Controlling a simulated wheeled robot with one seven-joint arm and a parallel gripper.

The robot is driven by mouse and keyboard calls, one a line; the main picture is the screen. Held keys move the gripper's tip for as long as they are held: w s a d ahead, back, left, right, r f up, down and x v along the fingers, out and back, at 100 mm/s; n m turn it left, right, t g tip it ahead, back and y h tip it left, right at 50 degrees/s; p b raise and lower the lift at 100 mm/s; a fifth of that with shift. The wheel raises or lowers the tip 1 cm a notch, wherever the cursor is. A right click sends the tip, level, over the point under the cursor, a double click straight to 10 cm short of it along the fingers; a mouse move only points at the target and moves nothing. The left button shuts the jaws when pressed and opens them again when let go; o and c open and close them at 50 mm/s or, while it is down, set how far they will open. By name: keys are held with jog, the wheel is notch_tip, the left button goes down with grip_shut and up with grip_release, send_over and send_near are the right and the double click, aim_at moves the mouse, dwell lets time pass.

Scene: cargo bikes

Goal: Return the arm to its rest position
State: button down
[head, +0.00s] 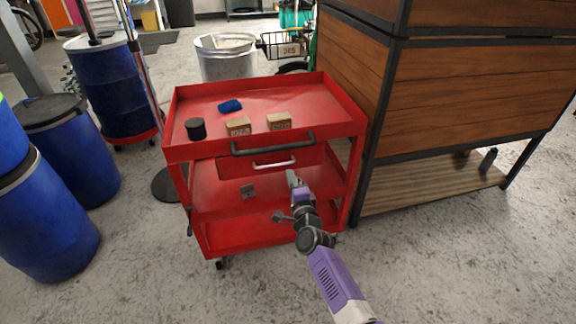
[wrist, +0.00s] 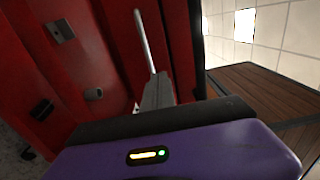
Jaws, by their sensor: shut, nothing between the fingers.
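My gripper (head: 293,180) is at the end of my purple and grey arm, in front of the red cart (head: 345,121), just below its drawer's silver handle (head: 274,163). The gripper is shut with nothing in it. In the wrist view the gripper's grey fingers (wrist: 158,92) point toward the red cart (wrist: 95,60), and the silver handle (wrist: 143,38) shows beyond them. I cannot tell whether the fingers touch the handle or are apart from it.
On the cart's top stand two small cardboard boxes (head: 238,126), a black cylinder (head: 195,129) and a blue item (head: 230,106). Blue barrels (head: 75,150) stand left, a wooden workbench (head: 470,80) right. The floor in front is clear.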

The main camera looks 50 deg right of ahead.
jog(key=shift+p+v, duration=1)
jog(key=shift+v, duration=1.3)
jog(key=s+a+r+n+t+y+p, duration=0.1)
jog(key=s+a+r+n+t+y, duration=0.2)
jog(key=s+a+r+n, duration=0.65)
jog(key=s+a+r+n+g+y+p, duration=0.1)
jog(key=s+a+r+n+y, duration=0.1)
jog(key=s+a+n, duration=0.3)
jog(key=s+a+r+n+g+y+p, duration=0.1)
jog(key=s+a+r+n, duration=0.4)
jog(key=s, duration=0.8)
jog(key=s+a+r+n+g+y+p, duration=0.1)
jog(key=s+a+r+n+y+p, duration=0.2)
jog(key=s+a, duration=0.6)
jog(key=shift+s+a+r+n+y, duration=0.15)
jog(key=shift+s+a+n+y, duration=0.25)
jog(key=shift+n, duration=0.75)
